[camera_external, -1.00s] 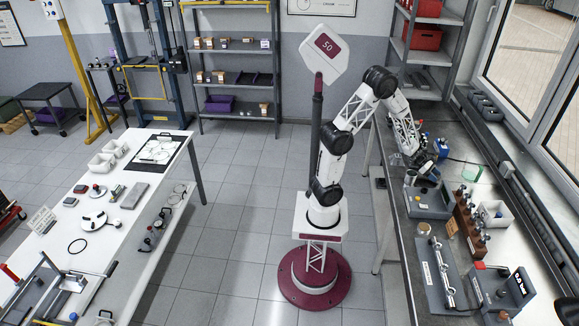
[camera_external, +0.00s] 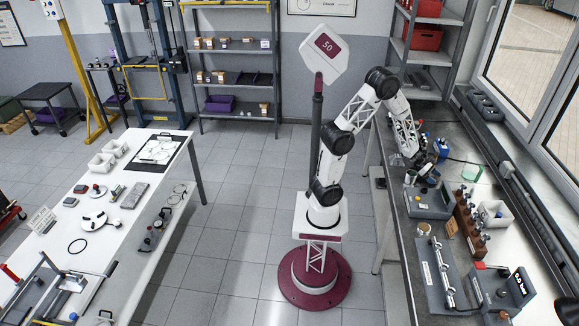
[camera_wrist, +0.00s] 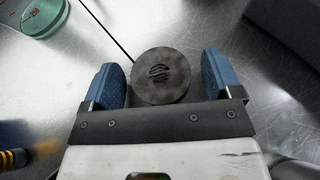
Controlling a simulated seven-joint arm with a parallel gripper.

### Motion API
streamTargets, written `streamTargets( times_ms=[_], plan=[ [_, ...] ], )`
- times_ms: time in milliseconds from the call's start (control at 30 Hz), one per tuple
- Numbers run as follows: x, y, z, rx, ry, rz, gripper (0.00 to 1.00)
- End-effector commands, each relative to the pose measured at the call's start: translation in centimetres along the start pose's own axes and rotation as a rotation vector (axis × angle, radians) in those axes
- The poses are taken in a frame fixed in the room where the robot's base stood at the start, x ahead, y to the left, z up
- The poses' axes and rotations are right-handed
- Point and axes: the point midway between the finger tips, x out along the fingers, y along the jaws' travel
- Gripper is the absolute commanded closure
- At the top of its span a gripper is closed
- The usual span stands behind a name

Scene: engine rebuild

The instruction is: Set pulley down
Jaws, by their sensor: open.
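A dark round disc (camera_wrist: 160,76), which I take to be the pulley, lies between my gripper's two blue finger pads in the wrist view. Its top face has a small raised mark. My gripper (camera_wrist: 162,70) is open, with a visible gap between the disc and each pad. Whether the disc rests fully on the metal bench top cannot be told from above. In the external view my gripper (camera_external: 427,171) points down low over the right-hand bench, behind the grey tray. The disc cannot be made out there.
The bench carries a grey tray (camera_external: 428,212), a brown block (camera_external: 468,222) holding several parts, and a white bin (camera_external: 495,213). In the wrist view a green transparent container (camera_wrist: 38,18) stands at upper left and a grey body (camera_wrist: 288,28) at upper right. Bare metal shows around the disc.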

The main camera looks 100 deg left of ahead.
Motion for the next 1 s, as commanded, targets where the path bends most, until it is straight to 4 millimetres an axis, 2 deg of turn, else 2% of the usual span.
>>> streamTargets(
  times_ms=[200,367,567,1000],
  plan=[
    [-0.1,0.0,0.3,0.001,0.000,0.000,0.16],
    [-1.0,0.0,0.3,0.000,-0.001,0.002,0.16],
    [-3.0,0.0,0.3,-0.001,-0.001,0.002,0.16],
    [-8.8,0.1,0.3,0.000,-0.001,0.003,0.16]
  ],
)
